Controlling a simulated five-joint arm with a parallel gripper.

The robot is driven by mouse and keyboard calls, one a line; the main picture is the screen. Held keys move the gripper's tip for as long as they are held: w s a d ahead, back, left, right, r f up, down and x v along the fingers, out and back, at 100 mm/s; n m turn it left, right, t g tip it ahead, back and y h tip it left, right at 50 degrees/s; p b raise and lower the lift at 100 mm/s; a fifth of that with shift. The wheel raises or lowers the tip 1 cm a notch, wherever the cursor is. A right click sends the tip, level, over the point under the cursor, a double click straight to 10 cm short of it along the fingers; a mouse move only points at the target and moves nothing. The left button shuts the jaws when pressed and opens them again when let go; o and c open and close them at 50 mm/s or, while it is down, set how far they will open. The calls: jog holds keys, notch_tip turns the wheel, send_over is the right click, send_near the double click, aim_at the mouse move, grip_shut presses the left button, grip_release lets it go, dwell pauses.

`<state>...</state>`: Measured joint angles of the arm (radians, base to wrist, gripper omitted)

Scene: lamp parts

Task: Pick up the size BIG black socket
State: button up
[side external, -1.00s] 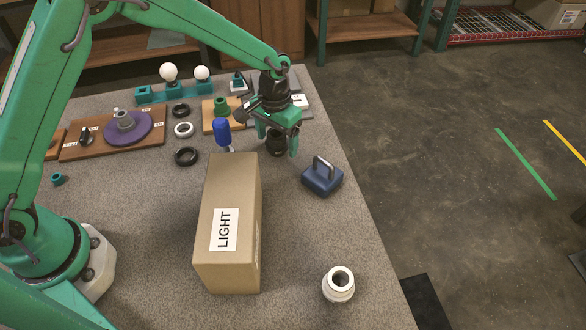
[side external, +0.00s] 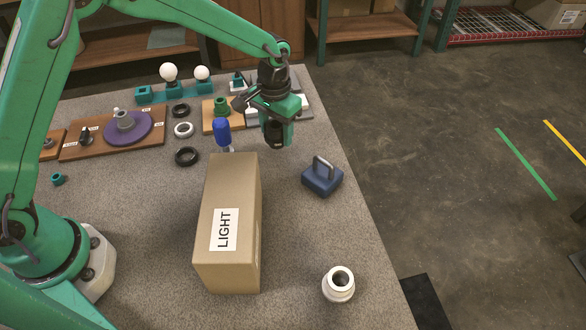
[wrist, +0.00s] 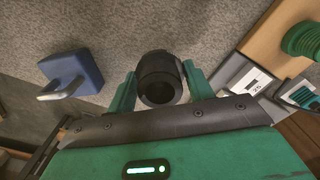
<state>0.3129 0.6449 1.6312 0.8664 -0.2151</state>
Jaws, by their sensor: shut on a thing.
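The black socket (side external: 277,136) is between the two green fingers of my gripper (side external: 276,130), in the upper middle of the side external view. In the wrist view the black socket (wrist: 160,80) shows its round, hollow opening. The fingers of my gripper (wrist: 158,84) press on its left and right sides, so the gripper is shut on it. The socket appears to be held above the grey table (side external: 330,240); the exact gap is hard to tell. A white socket (side external: 339,284) stands near the table's front right.
A tall cardboard box (side external: 228,225) marked LIGHT stands left of and nearer than my gripper. A blue block with a handle (side external: 322,177) lies to the right. A blue-handled tool (side external: 222,132) and black and white rings (side external: 184,129) are to the left.

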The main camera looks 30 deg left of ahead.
jog(key=s+d+r, duration=0.7)
jog(key=s+r, duration=0.1)
jog(key=shift+s+d+r, duration=0.15)
jog(key=shift+s+d, duration=0.2)
jog(key=shift+s, duration=0.05)
dwell(0.4)
